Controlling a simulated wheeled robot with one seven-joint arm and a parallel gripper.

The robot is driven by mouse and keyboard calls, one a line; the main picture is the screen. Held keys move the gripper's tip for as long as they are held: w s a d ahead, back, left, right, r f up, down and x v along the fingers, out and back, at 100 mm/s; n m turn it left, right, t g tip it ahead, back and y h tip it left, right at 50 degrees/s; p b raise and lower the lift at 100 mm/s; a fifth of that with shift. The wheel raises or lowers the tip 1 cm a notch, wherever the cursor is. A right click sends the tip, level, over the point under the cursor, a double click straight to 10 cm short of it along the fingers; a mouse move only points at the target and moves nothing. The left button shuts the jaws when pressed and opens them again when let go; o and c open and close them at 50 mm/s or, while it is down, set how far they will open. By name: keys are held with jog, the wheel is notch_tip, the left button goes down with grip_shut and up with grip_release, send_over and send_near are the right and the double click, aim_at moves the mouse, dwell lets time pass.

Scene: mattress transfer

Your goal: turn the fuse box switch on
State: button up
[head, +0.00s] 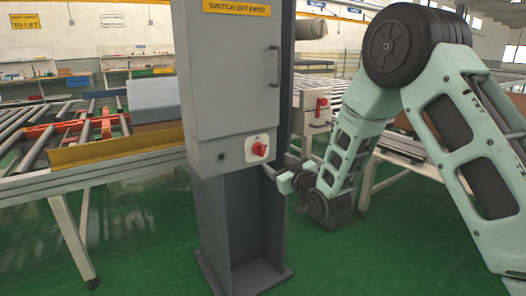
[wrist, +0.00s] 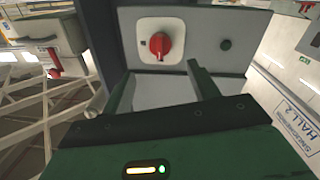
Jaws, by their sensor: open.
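The fuse box is a tall grey cabinet (head: 232,90) at the middle of the head view. Its red rotary switch (head: 259,149) sits on a white plate low on the front face. In the wrist view the red switch (wrist: 159,45) shows ahead, its handle roughly upright in the picture. My gripper (head: 270,170) is just below and right of the switch in the head view. In the wrist view my gripper (wrist: 160,74) is open and empty, its two green fingers apart, with the switch beyond their tips. I see no contact with the switch.
A dark round button (head: 221,156) is left of the switch. A second red switch (head: 321,104) is on a machine at right. A roller conveyor with a yellow edge (head: 115,148) stands left. The cabinet's hollow base (head: 244,215) is open below; green floor is clear in front.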

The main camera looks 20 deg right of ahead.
aim_at(262, 152)
jog(key=p+x, duration=0.1)
jog(key=x, duration=0.9)
jog(key=shift+w, duration=0.15)
jog(key=c, duration=1)
